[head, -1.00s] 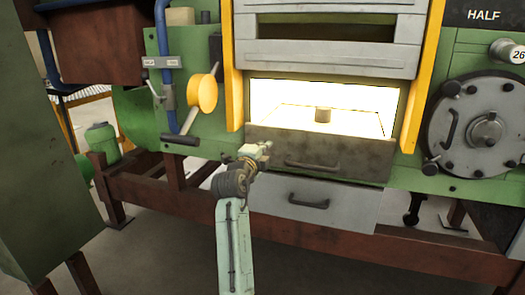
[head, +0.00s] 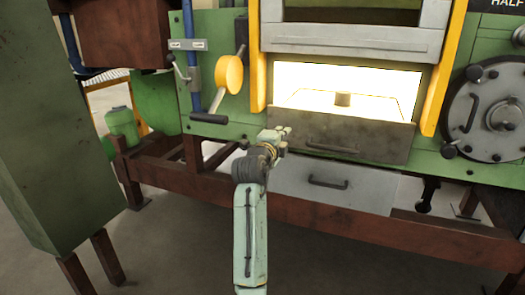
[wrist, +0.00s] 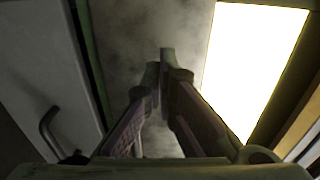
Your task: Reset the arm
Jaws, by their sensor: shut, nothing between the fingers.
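My arm (head: 250,225) rises from the bottom of the head view, bent at the wrist in front of the furnace. My gripper (head: 284,137) is small there, just left of the dark furnace drawer front (head: 350,138). In the wrist view my gripper (wrist: 161,75) shows two fingers meeting at the tips, shut with nothing between them. The glowing furnace opening (wrist: 255,65) lies to the right of the fingers in that view. A short cylindrical billet (head: 343,99) stands inside the bright chamber, apart from my gripper.
A grey lower drawer (head: 330,186) with a handle sits under the furnace. A yellow round handle (head: 229,73) and blue pipe (head: 189,55) are at left. A green cabinet (head: 45,130) stands at far left. A round grey hatch (head: 490,112) is at right. Floor in front is clear.

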